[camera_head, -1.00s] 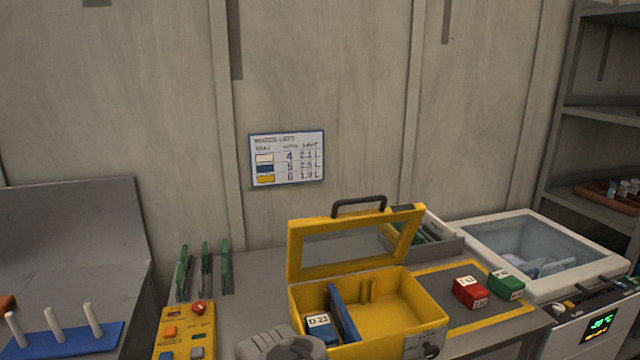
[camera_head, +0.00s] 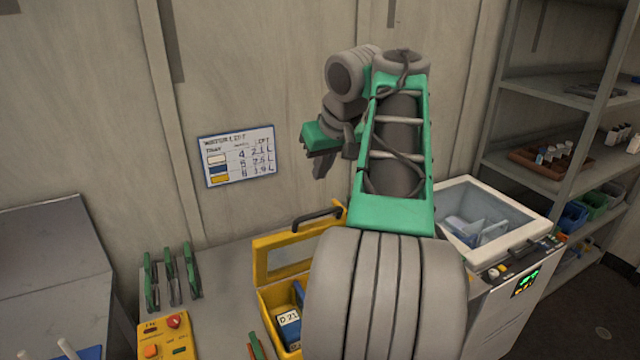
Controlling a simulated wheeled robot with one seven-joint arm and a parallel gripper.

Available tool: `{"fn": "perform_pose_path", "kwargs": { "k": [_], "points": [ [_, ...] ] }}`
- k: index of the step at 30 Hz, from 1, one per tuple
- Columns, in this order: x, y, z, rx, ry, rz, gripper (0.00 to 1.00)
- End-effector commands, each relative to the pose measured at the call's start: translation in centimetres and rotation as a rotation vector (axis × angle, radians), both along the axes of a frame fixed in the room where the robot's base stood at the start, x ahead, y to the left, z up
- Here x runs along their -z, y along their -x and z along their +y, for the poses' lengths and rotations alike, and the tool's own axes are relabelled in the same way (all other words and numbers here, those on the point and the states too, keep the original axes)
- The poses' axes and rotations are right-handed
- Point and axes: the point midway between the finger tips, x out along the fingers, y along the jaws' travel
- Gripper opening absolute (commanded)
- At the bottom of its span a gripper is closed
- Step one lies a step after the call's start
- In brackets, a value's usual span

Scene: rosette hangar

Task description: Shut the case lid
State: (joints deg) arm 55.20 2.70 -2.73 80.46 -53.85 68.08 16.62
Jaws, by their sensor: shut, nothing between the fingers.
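The yellow case (camera_head: 268,305) stands on the bench, partly hidden behind my arm. Its lid (camera_head: 261,262) is open and stands upright at the back of the case, with a dark handle (camera_head: 318,217) on its top edge. A blue block with a white label reading D 21 (camera_head: 288,318) is inside the case. My gripper (camera_head: 318,168) is raised above and behind the lid in the picture, fingers pointing down, shut and empty. It appears apart from the lid. The right part of the case and lid is hidden by my arm.
A yellow control box (camera_head: 165,338) with a red button and several green-handled tools (camera_head: 171,275) stand left of the case. A white bin with a clear top (camera_head: 488,215) stands at right, beside a grey shelf (camera_head: 560,90). A green tool (camera_head: 256,345) lies before the case.

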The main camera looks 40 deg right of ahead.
Motion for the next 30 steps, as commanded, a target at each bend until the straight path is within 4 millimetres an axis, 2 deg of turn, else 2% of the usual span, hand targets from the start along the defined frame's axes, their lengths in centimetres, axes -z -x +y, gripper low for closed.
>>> {"fn": "perform_pose_path", "kwargs": {
  "k": [5,16,22,30],
  "points": [
    [2.4,-0.8,-0.4,0.0,0.001,0.001,0.0],
    [9.1,-4.5,-1.4,0.0,0.001,0.001,0.0],
    [9.1,-1.4,-0.6,0.004,0.004,-0.001,0.0],
    [9.3,-0.6,-0.4,0.001,0.003,-0.001,0.0]
  ]
}}
